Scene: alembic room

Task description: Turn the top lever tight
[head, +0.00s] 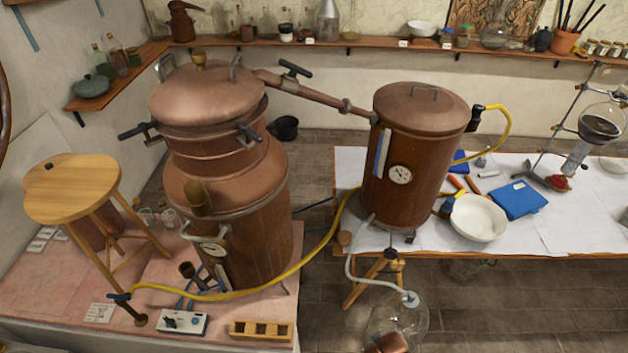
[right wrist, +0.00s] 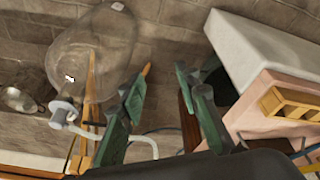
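The copper still (head: 225,170) stands at the left of the head view under a domed lid (head: 207,93). A dark lever (head: 295,68) sits highest, on the copper pipe (head: 320,96) leading from the lid to the condenser drum (head: 412,150). Two other dark levers, one left (head: 137,131) and one right (head: 249,133), are on the still's collar. How tight any lever is cannot be told. My right gripper (right wrist: 163,74) is open and empty in the right wrist view, with no lever near its fingers. Neither gripper shows in the head view.
A yellow hose (head: 300,262) runs across the front. A wooden stool (head: 72,188) stands left of the still. The right wrist view shows a glass flask (right wrist: 95,52), a pink-sided bench (right wrist: 270,130) and a wooden rack (right wrist: 290,103). A white bowl (head: 478,217) sits right of the drum.

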